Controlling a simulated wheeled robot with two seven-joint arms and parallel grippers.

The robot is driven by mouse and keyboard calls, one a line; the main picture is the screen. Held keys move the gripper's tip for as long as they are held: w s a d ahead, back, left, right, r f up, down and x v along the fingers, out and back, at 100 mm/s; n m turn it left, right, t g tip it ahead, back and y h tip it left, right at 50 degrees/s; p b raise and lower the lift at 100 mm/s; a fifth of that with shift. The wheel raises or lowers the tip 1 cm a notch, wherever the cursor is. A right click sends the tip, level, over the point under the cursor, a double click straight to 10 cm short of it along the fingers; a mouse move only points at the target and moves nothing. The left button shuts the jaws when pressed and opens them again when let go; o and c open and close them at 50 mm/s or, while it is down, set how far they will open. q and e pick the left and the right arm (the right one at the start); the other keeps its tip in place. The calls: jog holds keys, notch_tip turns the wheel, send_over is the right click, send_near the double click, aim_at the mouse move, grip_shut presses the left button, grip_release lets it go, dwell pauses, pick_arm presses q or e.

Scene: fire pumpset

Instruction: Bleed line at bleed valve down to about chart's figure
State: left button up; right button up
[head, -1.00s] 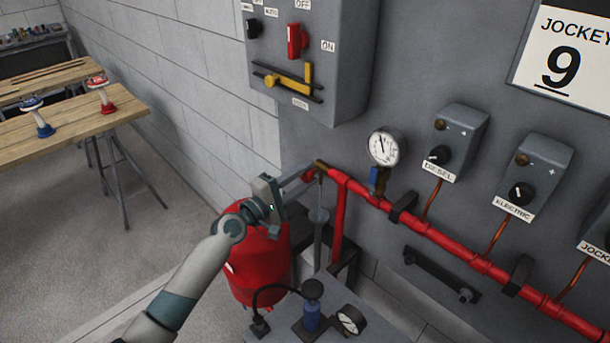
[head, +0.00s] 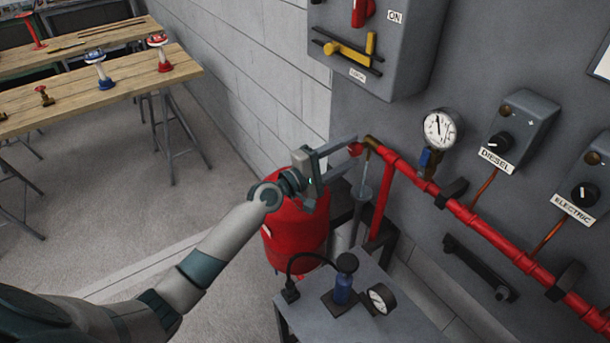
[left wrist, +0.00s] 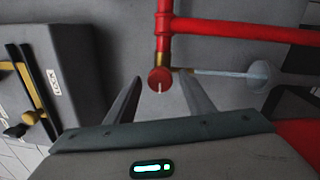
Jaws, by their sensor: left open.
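The bleed valve's round red knob (head: 355,149) is at the left end of the red pipe. In the left wrist view the knob (left wrist: 160,79), with a pale line on its face, lies between my two fingertips with gaps on both sides. My left gripper (head: 346,153) is open around it; it also shows in the left wrist view (left wrist: 160,76). A brass outlet (left wrist: 181,70) beside the knob has a thin pale line running to a grey cup (left wrist: 262,76); I cannot tell if it is water. The pressure gauge (head: 440,128) has its needle roughly upward. My right gripper is out of view.
A grey control box (head: 375,45) with a yellow lever hangs above. Diesel (head: 520,130) and electric (head: 588,185) switch boxes are at right. A red tank (head: 295,235) and a small table with a blue hand pump (head: 342,288) stand below. A wooden bench (head: 90,85) is far left.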

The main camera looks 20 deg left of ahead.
pick_arm(q)
jog(key=b+v, duration=0.4)
jog(key=v, duration=1.1)
jog(key=shift+s+a+b, duration=0.15)
jog(key=shift+a+b, duration=0.05)
jog(key=shift+b, duration=0.15)
